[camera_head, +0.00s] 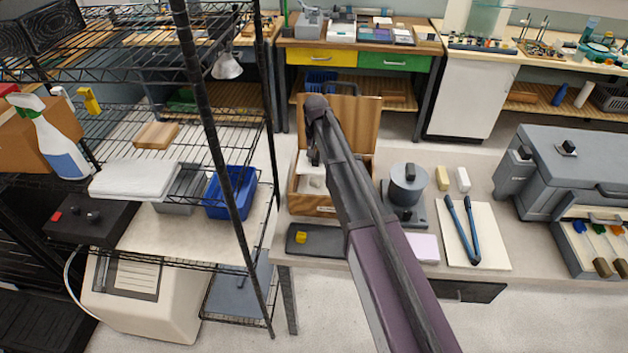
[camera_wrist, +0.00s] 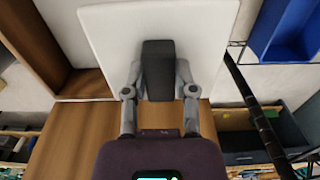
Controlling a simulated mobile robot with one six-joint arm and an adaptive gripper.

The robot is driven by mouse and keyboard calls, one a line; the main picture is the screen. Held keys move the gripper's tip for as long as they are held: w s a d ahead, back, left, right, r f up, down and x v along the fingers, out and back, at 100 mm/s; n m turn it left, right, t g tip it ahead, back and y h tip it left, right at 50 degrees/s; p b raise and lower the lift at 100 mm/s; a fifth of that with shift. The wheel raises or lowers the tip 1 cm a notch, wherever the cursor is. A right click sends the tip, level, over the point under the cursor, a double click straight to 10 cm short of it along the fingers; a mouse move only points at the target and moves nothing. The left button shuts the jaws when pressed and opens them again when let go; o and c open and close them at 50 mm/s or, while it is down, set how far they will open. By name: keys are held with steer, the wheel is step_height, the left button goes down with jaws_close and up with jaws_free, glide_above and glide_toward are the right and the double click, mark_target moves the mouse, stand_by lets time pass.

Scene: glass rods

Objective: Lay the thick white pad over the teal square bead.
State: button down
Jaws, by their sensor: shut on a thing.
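The thick white pad (camera_wrist: 105,35) fills the upper middle of the wrist view, flat and close beyond my fingers. My gripper (camera_wrist: 158,48) is shut on it. In the head view my gripper (camera_head: 314,158) is over the open wooden box (camera_head: 327,209), largely hidden behind my arm. A small pale patch (camera_head: 316,182), probably part of the pad, shows beside my arm there. I cannot make out the teal square bead in either view; the pad and arm hide much of the box.
The box's wooden lid (camera_head: 358,112) stands open behind. A grey pot (camera_head: 409,180) and a white board with blue tongs (camera_head: 490,240) are to the right. A wire rack with a blue bin (camera_head: 232,190) stands left.

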steer(key=shift+r+p, duration=1.2)
steer(key=shift+r, duration=0.2)
steer(key=shift+f, duration=0.2)
steer(key=b, duration=0.6)
glide_above(316, 181)
step_height(316, 181, down, 6)
steer(key=shift+w, duration=0.15)
steer(key=shift+f+b, duration=0.15)
steer(key=shift+b, duration=0.2)
steer(key=shift+f+b, duration=1.75)
steer(key=shift+f, duration=0.2)
steer(key=shift+c, duration=2.1)
jaws_free()
steer(key=shift+r, duration=0.1)
